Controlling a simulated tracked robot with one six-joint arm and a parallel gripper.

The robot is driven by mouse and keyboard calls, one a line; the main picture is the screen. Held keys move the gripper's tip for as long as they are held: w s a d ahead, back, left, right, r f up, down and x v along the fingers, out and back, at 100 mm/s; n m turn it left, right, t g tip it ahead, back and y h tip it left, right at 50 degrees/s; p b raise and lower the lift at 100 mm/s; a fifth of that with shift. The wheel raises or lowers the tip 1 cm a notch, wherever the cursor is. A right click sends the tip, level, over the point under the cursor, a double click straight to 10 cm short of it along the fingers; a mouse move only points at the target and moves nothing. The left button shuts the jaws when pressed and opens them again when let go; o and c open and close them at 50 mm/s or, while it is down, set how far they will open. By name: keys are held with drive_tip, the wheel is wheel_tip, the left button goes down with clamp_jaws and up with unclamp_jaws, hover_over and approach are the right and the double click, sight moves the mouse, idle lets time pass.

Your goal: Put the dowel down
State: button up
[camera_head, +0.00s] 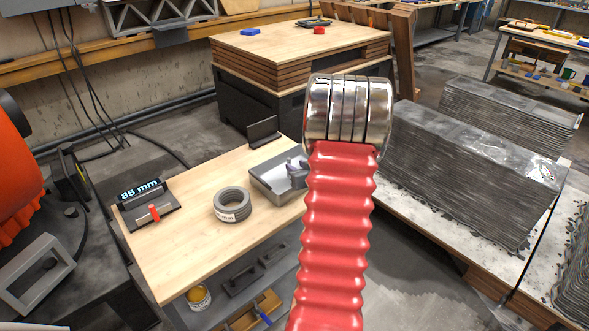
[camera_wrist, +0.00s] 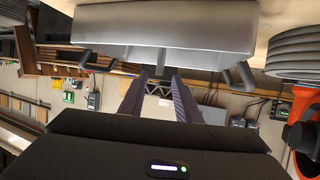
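I cannot make out a dowel for certain in either view. In the wrist view my gripper (camera_wrist: 157,77) has its two purple-grey fingers apart, with background showing between them. The fingertips are close to the grey tray (camera_wrist: 165,32), which fills the top of that view, with hook-like parts at its sides. In the head view the grey tray (camera_head: 266,186) sits on the wooden table (camera_head: 180,255), near its right side.
A grey coil (camera_head: 232,205) lies left of the tray. A black device (camera_head: 150,205) reading 85 mm stands at the table's left. A dark upright plate (camera_head: 263,132) is at the back. Layered concrete walls (camera_head: 470,175) stand to the right. Bare tabletop lies around the coil.

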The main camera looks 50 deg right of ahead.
idle(0.3)
drive_tip(key=w+a+r+n+g, duration=0.15)
drive_tip(key=w+a+r, duration=0.35)
drive_tip(key=a+r, duration=0.5)
drive_tip(key=a+r+g+y, duration=0.1)
drive_tip(key=a+r, duration=0.2)
drive_tip(key=a, duration=0.5)
drive_tip(key=a+r+g+y, duration=0.1)
drive_tip(key=a+r, duration=0.2)
drive_tip(key=a, duration=0.6)
drive_tip(key=s+a+n+g+y, duration=0.1)
drive_tip(key=s+a+n+y, duration=0.1)
drive_tip(key=s+a, duration=0.7)
drive_tip(key=s+a+r+n+g+y, duration=0.1)
drive_tip(key=s+a+n+y, duration=0.1)
drive_tip(key=s+a, duration=0.8)
drive_tip(key=a+y, duration=0.1)
drive_tip(key=a, duration=0.6)
drive_tip(key=shift+a+r+n, duration=0.25)
drive_tip(key=shift+a+n, duration=0.1)
drive_tip(key=shift+a, duration=0.05)
drive_tip(key=shift+o, duration=0.3)
drive_tip(key=shift+g, duration=0.25)
